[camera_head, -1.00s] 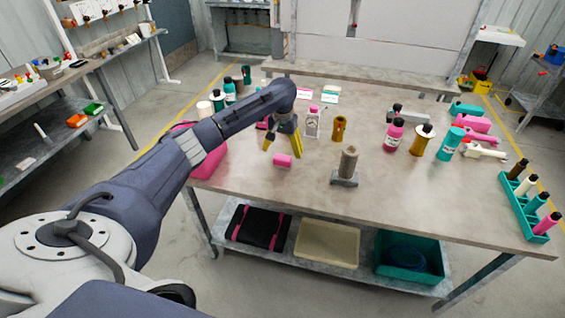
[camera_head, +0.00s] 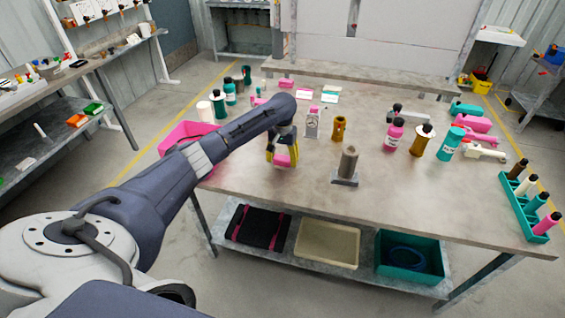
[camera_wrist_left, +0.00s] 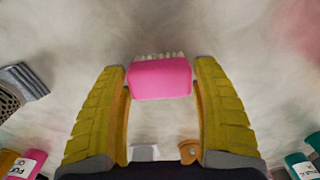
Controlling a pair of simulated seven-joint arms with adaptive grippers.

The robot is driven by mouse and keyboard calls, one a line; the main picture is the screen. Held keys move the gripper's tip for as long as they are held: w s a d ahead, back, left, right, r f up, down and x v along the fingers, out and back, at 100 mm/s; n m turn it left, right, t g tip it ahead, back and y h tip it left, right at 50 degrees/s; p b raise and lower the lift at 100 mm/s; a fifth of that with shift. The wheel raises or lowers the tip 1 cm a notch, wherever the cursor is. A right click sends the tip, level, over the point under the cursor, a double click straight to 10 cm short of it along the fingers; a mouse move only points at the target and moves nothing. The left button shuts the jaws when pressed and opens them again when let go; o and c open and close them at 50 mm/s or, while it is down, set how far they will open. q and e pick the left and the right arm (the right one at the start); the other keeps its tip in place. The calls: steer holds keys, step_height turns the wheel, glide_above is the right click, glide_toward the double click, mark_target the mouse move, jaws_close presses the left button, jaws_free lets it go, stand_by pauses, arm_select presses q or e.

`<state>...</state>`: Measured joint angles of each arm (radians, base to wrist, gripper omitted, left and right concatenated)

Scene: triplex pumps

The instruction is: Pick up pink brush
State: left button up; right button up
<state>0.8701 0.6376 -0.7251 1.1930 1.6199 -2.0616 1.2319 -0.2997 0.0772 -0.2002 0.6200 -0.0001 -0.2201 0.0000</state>
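The pink brush (camera_head: 284,158) is near the front of the table, left of the middle. In the left wrist view the brush (camera_wrist_left: 160,79) lies crosswise between the tips of the yellow fingers, its pale bristles along the far edge. My left gripper (camera_head: 283,153) reaches down over it. In the left wrist view the gripper (camera_wrist_left: 160,75) has its fingertips against both ends of the brush, with no clear gap. I cannot tell whether the brush still touches the table. My right gripper is not in view.
A grey stand with a brown cylinder (camera_head: 348,163) is right of the gripper. A pink bin (camera_head: 184,137) is at the table's left edge. A clear bottle with a pink cap (camera_head: 312,122) and an ochre part (camera_head: 339,128) stand behind. Bottles (camera_head: 393,136) stand to the right.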

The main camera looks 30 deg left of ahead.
mark_target(282, 157)
arm_select(q)
steer(key=c, duration=0.7)
steer(key=shift+r, duration=0.15)
step_height(282, 157, up, 20)
steer(key=shift+f, duration=0.15)
stand_by(0.4)
